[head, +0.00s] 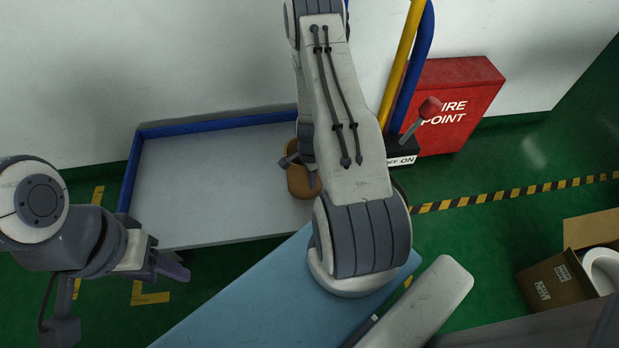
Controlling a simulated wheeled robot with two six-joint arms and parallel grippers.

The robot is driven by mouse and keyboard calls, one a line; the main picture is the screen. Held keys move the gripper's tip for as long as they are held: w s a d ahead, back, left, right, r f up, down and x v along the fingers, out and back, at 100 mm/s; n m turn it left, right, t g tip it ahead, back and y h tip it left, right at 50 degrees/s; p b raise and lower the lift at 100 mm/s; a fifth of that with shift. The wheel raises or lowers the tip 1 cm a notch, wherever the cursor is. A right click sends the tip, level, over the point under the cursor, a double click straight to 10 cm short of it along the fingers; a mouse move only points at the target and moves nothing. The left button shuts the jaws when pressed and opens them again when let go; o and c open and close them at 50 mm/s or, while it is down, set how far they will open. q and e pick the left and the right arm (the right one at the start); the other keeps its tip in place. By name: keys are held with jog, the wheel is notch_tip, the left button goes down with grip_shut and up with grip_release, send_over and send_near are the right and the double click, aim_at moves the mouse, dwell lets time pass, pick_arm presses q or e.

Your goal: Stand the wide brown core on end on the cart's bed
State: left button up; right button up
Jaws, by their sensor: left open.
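The brown core (299,184) is at the right part of the cart's grey bed (215,170), partly hidden behind my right arm. I cannot tell for sure whether it stands on end or rests clear of the bed. My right gripper (291,160) is right at the core's upper side. Its fingers are mostly hidden by the arm, so its grip does not show. My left gripper (172,266) is open and empty, in front of the bed's near left corner.
A blue rim (215,123) edges the bed at the back and left. A red fire-point box (455,95), a light-blue surface (245,300) and a cardboard box (545,283) are nearby.

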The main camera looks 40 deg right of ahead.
jog(key=shift+r, duration=0.1)
notch_tip(320, 180, up, 12)
jog(key=p, duration=1.2)
jog(key=shift+r, duration=0.15)
jog(key=w+a+r+n, duration=0.5)
jog(key=a+r, duration=0.3)
jog(key=r, duration=0.1)
jog(key=s+a+r+n+y, duration=0.1)
jog(key=s+a+r+n, duration=0.1)
jog(key=a+r+n, duration=0.95)
jog(key=s+a+r+n, duration=0.6)
jog(key=s+r, duration=0.1)
jog(key=s, duration=0.2)
jog(key=s+a+r+n, duration=0.6)
jog(key=s+r, duration=0.1)
jog(key=s, duration=0.3)
jog(key=shift+r, duration=0.35)
jog(key=shift+s, duration=0.1)
